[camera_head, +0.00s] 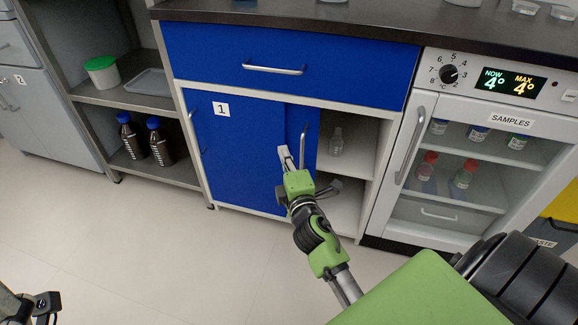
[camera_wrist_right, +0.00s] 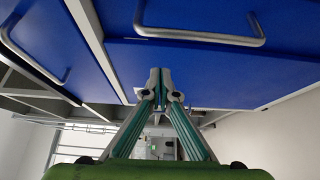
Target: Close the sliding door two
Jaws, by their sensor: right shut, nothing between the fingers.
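The cabinet has two blue sliding doors. Door one (camera_head: 235,150), marked "1", covers the left side. The other blue door (camera_head: 309,127), with an upright metal handle (camera_head: 303,147), stands mostly behind door one, leaving the right part of the cabinet open; no number shows on it. My right gripper (camera_head: 285,157) is shut and empty, in front of the doors, a little left of that handle; contact is unclear. In the wrist view its fingertips (camera_wrist_right: 160,86) meet before blue panels. A part of my left gripper (camera_head: 42,304) shows at the lower left; its jaws are unclear.
A clear bottle (camera_head: 337,143) stands on the shelf in the open part. A blue drawer (camera_head: 285,62) is above. A samples fridge (camera_head: 470,165) with a long handle is at right, and open shelves with dark bottles (camera_head: 161,142) at left. The floor (camera_head: 150,240) in front is clear.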

